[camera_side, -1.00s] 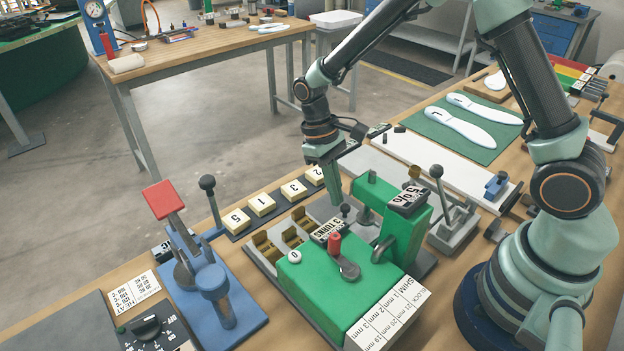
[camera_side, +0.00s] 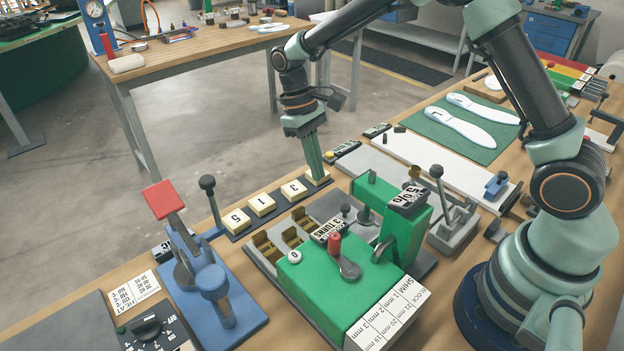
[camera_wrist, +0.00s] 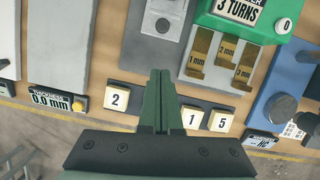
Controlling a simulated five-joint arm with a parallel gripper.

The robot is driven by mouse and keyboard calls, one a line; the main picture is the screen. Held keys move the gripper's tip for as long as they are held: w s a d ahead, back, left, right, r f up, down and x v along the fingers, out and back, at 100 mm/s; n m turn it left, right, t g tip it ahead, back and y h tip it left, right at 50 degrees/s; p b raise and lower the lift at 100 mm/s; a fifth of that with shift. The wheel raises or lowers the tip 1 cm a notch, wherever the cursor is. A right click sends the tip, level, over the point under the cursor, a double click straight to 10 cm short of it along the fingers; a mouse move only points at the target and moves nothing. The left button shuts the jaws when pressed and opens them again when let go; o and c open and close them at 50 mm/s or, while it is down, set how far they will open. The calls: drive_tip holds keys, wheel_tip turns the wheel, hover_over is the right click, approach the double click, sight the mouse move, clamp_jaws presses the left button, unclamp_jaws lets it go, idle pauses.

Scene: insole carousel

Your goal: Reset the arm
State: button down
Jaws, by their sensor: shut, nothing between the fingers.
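My gripper (camera_side: 317,170) is shut and empty. In the side view its green fingers point down over the far end of the row of numbered tiles, overlapping the tile there; I cannot tell the height gap. In the wrist view the closed fingers (camera_wrist: 159,78) lie between tile 2 (camera_wrist: 117,98) and tile 1 (camera_wrist: 191,119), hiding the tile between them. In the side view, tile 5 (camera_side: 236,220), tile 1 (camera_side: 262,205) and tile 3 (camera_side: 293,189) stand in the dark rack.
A green machine (camera_side: 335,285) with levers stands right of the tiles. A blue press (camera_side: 215,300) with a red handle is at front left. White insoles (camera_side: 470,127) lie on a green mat at the back right. Open floor lies beyond the bench's left edge.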

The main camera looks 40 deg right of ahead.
drive_tip(key=s+d+r+t, duration=0.2)
drive_tip(key=r, duration=0.5)
drive_tip(key=s+d+r+t, duration=0.1)
drive_tip(key=r+t, duration=0.1)
drive_tip(key=r, duration=0.6)
drive_tip(key=s+d+m+t, duration=0.1)
drive_tip(key=s+d+t, duration=0.2)
drive_tip(key=s, duration=0.6)
drive_tip(key=shift+s+r+m+t+y, duration=0.35)
drive_tip(key=shift+r+m+t, duration=0.1)
drive_tip(key=shift+t, duration=0.55)
drive_tip(key=shift+d, duration=0.1)
idle(0.3)
